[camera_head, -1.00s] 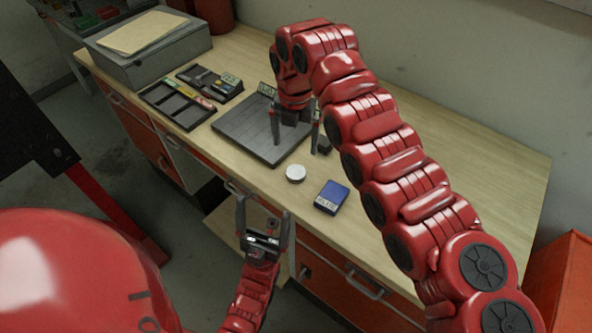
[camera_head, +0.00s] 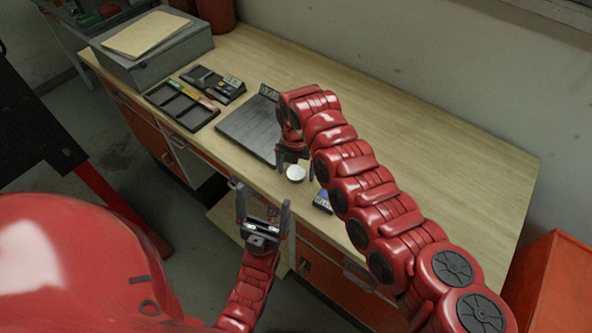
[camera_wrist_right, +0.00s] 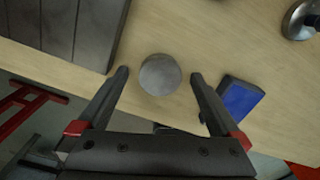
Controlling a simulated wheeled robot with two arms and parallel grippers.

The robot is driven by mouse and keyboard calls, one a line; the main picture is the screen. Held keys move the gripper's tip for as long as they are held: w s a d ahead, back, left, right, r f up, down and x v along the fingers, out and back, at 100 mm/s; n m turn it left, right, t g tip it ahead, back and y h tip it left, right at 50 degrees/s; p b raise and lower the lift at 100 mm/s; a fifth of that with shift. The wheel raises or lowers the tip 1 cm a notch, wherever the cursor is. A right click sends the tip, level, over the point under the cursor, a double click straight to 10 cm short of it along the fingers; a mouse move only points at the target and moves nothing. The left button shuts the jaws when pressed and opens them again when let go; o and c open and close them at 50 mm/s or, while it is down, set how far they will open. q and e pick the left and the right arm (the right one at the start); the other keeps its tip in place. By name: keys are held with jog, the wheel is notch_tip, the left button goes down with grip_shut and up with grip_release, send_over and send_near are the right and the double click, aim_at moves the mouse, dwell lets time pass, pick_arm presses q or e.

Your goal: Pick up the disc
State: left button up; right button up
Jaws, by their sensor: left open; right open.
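The disc (camera_head: 296,174) is a small round light-grey piece lying flat on the wooden bench near its front edge. In the right wrist view the disc (camera_wrist_right: 160,74) lies just beyond and between my open fingertips. My right gripper (camera_head: 296,166) is open and empty, pointing down over the disc from behind; its fingers (camera_wrist_right: 159,73) appear on either side of the disc, and I cannot tell its exact height above it. My left gripper (camera_head: 264,205) is open and empty, in front of the bench's front edge, with its fingers pointing up.
A blue box (camera_head: 322,201) lies right of the disc, also in the wrist view (camera_wrist_right: 240,98). A dark slatted plate (camera_head: 246,127) lies to the left, with dark trays (camera_head: 183,107) and a grey case (camera_head: 150,50) farther left. A round metal piece (camera_wrist_right: 301,20) shows at the wrist view's edge.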

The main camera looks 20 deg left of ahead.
grip_shut()
dwell(0.4)
